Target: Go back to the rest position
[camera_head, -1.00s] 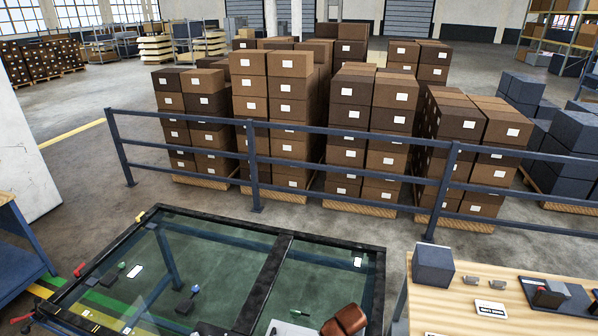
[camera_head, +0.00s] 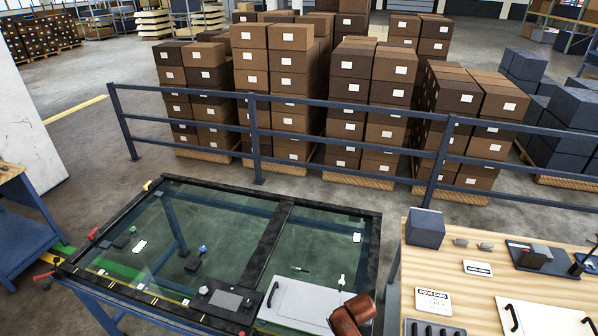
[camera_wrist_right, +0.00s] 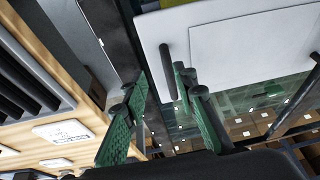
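My right gripper (camera_wrist_right: 160,95) shows in the right wrist view with its two green fingers apart. Nothing is between the fingers. A white panel with a dark handle (camera_wrist_right: 240,50) lies beyond the fingers, and I cannot tell the gap to it. In the head view the white panel (camera_head: 305,303) lies at the near edge of the glass-topped frame (camera_head: 215,185). A reddish-brown part of my own arm (camera_head: 350,318) covers its right corner. My left gripper is not in view.
A wooden table (camera_head: 440,262) stands at the right with a dark box (camera_head: 425,228), a white card (camera_head: 433,300) and several small parts. A blue railing (camera_head: 330,180) runs behind the frame, before stacked boxes. A blue bench (camera_head: 25,240) stands at the left.

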